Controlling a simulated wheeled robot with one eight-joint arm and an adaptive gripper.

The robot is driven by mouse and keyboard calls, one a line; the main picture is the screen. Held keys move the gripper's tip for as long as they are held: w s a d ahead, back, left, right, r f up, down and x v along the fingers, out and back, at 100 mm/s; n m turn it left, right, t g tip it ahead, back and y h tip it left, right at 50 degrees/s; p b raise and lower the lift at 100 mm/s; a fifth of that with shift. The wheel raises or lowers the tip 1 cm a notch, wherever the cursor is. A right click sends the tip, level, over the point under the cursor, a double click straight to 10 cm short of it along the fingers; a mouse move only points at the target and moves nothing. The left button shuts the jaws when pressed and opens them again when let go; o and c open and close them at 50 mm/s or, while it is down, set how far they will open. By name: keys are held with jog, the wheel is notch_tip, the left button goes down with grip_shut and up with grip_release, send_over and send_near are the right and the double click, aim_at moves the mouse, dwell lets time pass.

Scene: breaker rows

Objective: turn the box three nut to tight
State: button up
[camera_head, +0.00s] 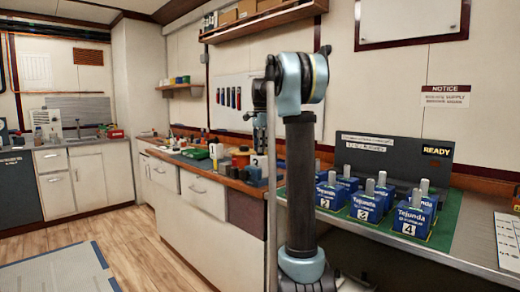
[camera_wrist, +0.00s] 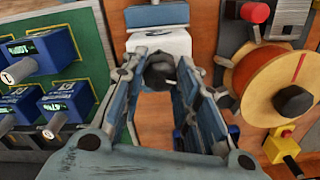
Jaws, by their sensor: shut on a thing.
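A blue box marked 3 (camera_head: 366,208) stands among several like blue boxes with grey upright posts on a green mat, right of my arm in the head view. I cannot make out a nut on it. In the wrist view, blue boxes with grey posts (camera_wrist: 40,52) stand on the green mat (camera_wrist: 95,60) at the left, apart from my fingers. My gripper (camera_wrist: 163,85) is shut on a dark round piece (camera_wrist: 160,72) in front of a white block (camera_wrist: 160,44). The fingers hide much of this piece. In the head view my gripper hangs over the wooden bench, its tips unclear.
A round orange-and-cream drum (camera_wrist: 270,80) with a dark knob sits right of my fingers. A red knob (camera_wrist: 255,12) and a yellow switch (camera_wrist: 281,146) are near it. A dark panel with a READY sign (camera_head: 436,150) stands behind the boxes. Open floor (camera_head: 140,240) lies left.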

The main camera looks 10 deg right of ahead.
jog(key=shift+m, duration=1.9)
jog(key=o, duration=1.1)
jog(key=shift+c, duration=0.2)
notch_tip(320, 180, up, 12)
jog(key=shift+f, duration=0.1)
